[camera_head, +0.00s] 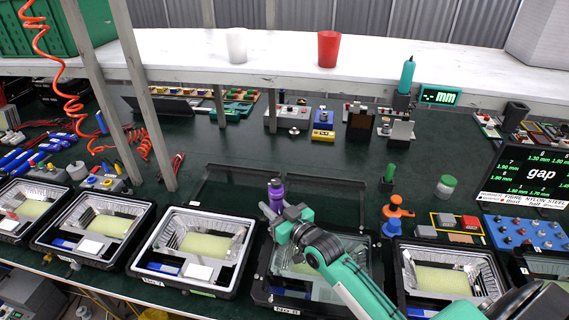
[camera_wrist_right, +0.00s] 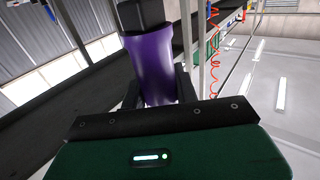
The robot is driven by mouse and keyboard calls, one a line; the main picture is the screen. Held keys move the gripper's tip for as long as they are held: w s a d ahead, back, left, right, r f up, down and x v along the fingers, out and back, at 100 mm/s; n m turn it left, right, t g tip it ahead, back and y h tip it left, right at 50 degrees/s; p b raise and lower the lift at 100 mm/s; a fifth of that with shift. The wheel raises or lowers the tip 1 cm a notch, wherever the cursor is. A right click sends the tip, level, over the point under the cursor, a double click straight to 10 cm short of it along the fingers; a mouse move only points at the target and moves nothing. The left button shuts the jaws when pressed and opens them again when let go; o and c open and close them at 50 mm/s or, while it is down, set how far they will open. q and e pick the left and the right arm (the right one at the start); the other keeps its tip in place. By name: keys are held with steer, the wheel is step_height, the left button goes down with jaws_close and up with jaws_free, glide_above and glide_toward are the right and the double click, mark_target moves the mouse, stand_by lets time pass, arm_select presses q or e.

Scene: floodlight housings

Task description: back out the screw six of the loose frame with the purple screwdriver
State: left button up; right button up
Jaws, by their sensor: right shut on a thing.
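The purple screwdriver (camera_head: 276,191) stands about upright over the far left corner of a black floodlight housing (camera_head: 262,290) in the front row. My right gripper (camera_head: 275,211) is shut on it. In the right wrist view the purple handle (camera_wrist_right: 152,65) fills the space between the fingers (camera_wrist_right: 158,90). The housing's dark frame is partly covered by my right arm. I cannot make out screw six, nor whether the screwdriver's tip touches a screw. My left gripper is not in view.
Other floodlight housings (camera_head: 150,281) stand in a row on both sides. A dark, empty-looking frame (camera_head: 228,187) lies behind on the green bench. Orange stacked parts (camera_head: 396,213), a green-lidded jar (camera_head: 446,186) and a blue block (camera_head: 523,232) are at right. A raised white shelf (camera_head: 430,65) crosses the back.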

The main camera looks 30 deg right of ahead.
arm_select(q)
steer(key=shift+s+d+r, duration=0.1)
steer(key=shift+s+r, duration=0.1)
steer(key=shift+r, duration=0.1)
arm_select(e)
steer(key=w+d+r, duration=0.5)
steer(key=w+d, duration=0.3)
steer(key=shift+w+d, duration=0.3)
steer(key=shift+w, duration=0.05)
arm_select(q)
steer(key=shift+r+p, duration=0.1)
steer(key=shift+p, duration=0.2)
